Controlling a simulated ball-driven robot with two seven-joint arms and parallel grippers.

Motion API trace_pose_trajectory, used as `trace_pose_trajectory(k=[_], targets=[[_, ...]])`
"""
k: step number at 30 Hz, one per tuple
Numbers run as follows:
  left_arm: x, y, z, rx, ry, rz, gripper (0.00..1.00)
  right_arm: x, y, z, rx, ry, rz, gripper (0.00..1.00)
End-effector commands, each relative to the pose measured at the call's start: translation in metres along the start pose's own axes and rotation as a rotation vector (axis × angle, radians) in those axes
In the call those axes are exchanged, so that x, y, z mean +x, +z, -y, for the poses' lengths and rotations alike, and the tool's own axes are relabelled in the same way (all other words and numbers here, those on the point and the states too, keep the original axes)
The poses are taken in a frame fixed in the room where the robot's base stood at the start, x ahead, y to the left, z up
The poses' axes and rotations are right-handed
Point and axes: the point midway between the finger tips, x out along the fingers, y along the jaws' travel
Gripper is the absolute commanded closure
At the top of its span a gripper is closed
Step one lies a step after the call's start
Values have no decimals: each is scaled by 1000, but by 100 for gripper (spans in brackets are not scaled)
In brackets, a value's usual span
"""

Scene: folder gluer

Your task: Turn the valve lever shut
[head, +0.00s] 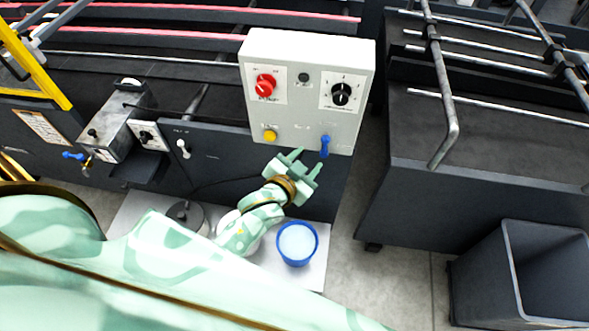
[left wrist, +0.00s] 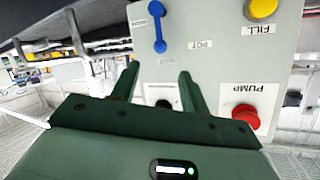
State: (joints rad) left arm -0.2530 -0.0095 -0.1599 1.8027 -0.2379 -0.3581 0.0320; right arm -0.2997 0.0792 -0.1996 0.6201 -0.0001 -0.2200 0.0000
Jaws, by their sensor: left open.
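A small blue lever (head: 325,146) sits at the lower right of the grey control box and stands roughly vertical. In the left wrist view the blue lever (left wrist: 158,27) shows beyond my fingertips, beside a label that seems to read POT. Another blue handle (head: 73,155), on a brass fitting, is at the far left under a metal box. My left gripper (head: 307,160) is open and empty, just below and left of the box's blue lever, apart from it. It also shows in the left wrist view (left wrist: 158,73). My right gripper is not in view.
The control box (head: 305,112) also carries a red knob (head: 265,85), a black knob (head: 342,94) and a yellow button (head: 270,135). A blue-rimmed bucket (head: 297,258) stands below my gripper. A dark bin (head: 480,285) stands at the right. Floor is clear between the machines.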

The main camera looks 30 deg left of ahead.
Motion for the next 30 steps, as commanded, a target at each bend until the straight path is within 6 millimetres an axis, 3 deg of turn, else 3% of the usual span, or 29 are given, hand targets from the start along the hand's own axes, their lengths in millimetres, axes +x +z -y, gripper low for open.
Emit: trace_pose_trajectory(k=[3,9,30], targets=[[-29,0,0,1,1,2,55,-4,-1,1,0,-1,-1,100],[-57,0,0,1,1,1,55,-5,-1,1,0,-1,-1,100],[-62,5,-4,-11,9,5,55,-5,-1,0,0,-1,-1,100]])
